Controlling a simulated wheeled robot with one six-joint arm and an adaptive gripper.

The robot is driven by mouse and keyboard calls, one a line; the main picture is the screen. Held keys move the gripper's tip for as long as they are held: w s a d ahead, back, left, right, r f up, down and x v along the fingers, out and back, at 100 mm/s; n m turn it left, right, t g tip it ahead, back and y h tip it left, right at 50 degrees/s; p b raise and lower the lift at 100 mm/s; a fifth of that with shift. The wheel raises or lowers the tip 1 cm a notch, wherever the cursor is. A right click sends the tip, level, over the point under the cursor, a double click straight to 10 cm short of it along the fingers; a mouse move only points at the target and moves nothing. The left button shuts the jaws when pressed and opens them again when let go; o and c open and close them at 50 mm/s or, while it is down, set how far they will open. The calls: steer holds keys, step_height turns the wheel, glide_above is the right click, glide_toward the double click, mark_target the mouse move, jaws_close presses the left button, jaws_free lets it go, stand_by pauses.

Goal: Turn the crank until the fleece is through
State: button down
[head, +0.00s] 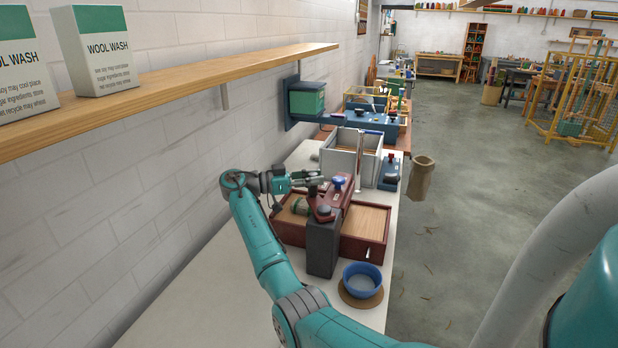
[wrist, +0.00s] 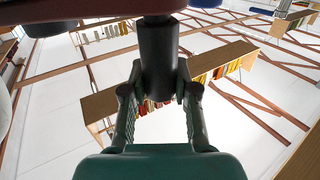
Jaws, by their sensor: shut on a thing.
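A dark red machine (head: 338,196) with blue and dark knobs on top stands across a dark red tray (head: 385,250) with a pale wooden floor. My gripper (head: 316,181) is at the machine's far left side, with the arm reaching in from the left. In the wrist view my gripper (wrist: 158,92) has its fingers on both sides of a dark upright cylinder (wrist: 158,48), seemingly the crank's handle, and is shut on it. The crank's arm is mostly hidden. A greenish roll (head: 300,207) lies in the tray's left part; I cannot tell whether it is the fleece. No fleece shows clearly.
A dark grey block (head: 322,250) stands at the tray's near side. A blue bowl (head: 362,278) sits on a cork mat at the right front. A grey box (head: 345,158) is behind the machine. A wooden shelf (head: 200,82) runs along the left wall, above the arm.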

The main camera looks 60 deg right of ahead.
steer(key=shift+s+d+m+g+y, duration=0.4)
steer(key=shift+d+m+g+y, duration=0.15)
steer(key=shift+m+g+y, duration=0.3)
steer(key=shift+y, duration=0.25)
steer(key=c, duration=0.9)
jaws_free()
steer(key=shift+o, duration=0.2)
steer(key=shift+r, duration=0.1)
step_height(320, 180, up, 10)
